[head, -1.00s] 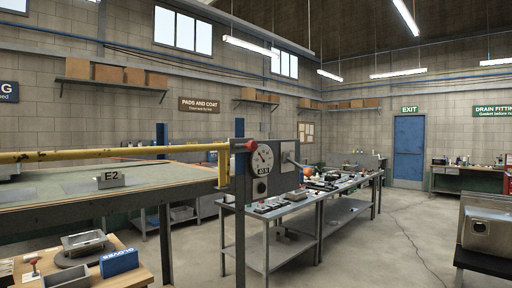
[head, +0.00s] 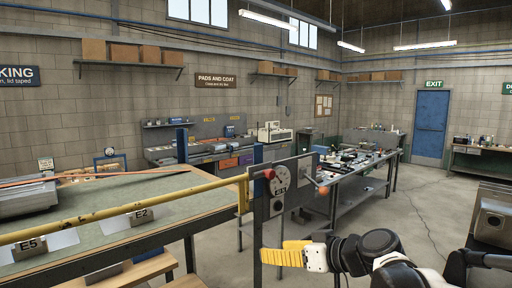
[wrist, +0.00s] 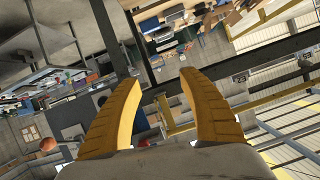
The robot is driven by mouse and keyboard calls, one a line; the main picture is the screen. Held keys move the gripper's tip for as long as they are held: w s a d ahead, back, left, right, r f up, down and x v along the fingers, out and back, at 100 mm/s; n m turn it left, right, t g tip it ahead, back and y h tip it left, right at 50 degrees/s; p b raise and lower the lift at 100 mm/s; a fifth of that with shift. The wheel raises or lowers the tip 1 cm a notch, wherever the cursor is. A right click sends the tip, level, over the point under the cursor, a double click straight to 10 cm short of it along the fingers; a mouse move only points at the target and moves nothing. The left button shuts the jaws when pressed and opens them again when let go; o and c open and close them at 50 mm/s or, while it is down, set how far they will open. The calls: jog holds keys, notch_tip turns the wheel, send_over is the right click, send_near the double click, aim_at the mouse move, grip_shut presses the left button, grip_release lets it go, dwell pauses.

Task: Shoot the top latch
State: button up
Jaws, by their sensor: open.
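A grey upright panel (head: 297,181) stands at the end of a yellow rail, with a round dial (head: 281,180) on it. A red ball knob (head: 269,174) sits at its left edge, and an orange ball knob (head: 323,190) on a short rod sticks out at its right. I cannot tell which part is the top latch. My gripper (head: 268,256), with yellow fingers, is below the panel in the head view, touching nothing that I can see. In the wrist view its two fingers (wrist: 160,82) are spread and empty. The orange knob shows there at far left (wrist: 48,145).
A cluttered metal bench (head: 358,170) stands behind the panel. Open floor (head: 400,222) lies to the right.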

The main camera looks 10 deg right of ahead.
aim_at(273, 174)
jog(key=w+d+r+n+t+y+p, duration=0.2)
jog(key=w+d+r+t+p, duration=0.35)
jog(key=r, duration=0.85)
jog(key=shift+g, duration=0.75)
jog(key=w+a, duration=0.1)
jog(key=w, duration=0.3)
jog(key=w+a+p, duration=0.1)
jog(key=w, duration=0.3)
jog(key=w+a, duration=0.1)
jog(key=w, duration=0.2)
jog(key=shift+w+a+p, duration=0.1)
jog(key=shift+w+p, duration=0.2)
jog(key=shift+w, duration=0.1)
